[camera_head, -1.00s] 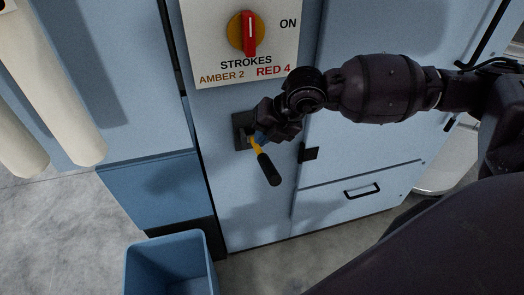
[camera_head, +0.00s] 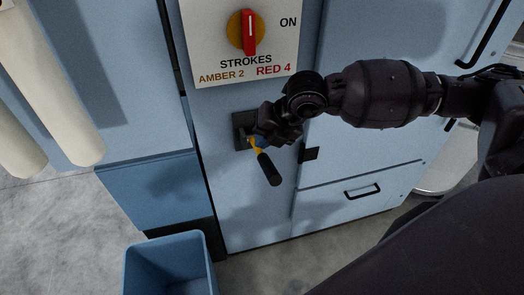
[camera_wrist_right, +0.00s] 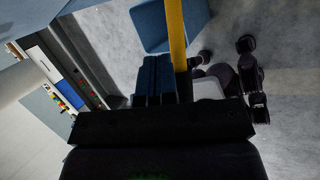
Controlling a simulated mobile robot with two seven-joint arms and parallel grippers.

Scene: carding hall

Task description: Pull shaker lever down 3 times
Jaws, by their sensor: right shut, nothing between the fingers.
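The shaker lever has a yellow shaft and a black grip (camera_head: 268,168). It comes out of a dark slot plate (camera_head: 239,131) on the pale blue machine front and slants downward to the right. My right gripper (camera_head: 256,137) is at the upper part of the shaft, by the slot, and hides part of both. In the right wrist view its blue fingers (camera_wrist_right: 153,80) are shut with nothing between them. The yellow shaft (camera_wrist_right: 177,38) runs just right of them there; I cannot tell whether they touch. My left gripper is not in view.
Above the lever is a white plate (camera_head: 209,48) with a red knob (camera_head: 249,33) and the words ON, STROKES, AMBER 2 and RED 4. A blue bin (camera_head: 169,240) stands on the floor below left. A drawer handle (camera_head: 362,191) is at lower right.

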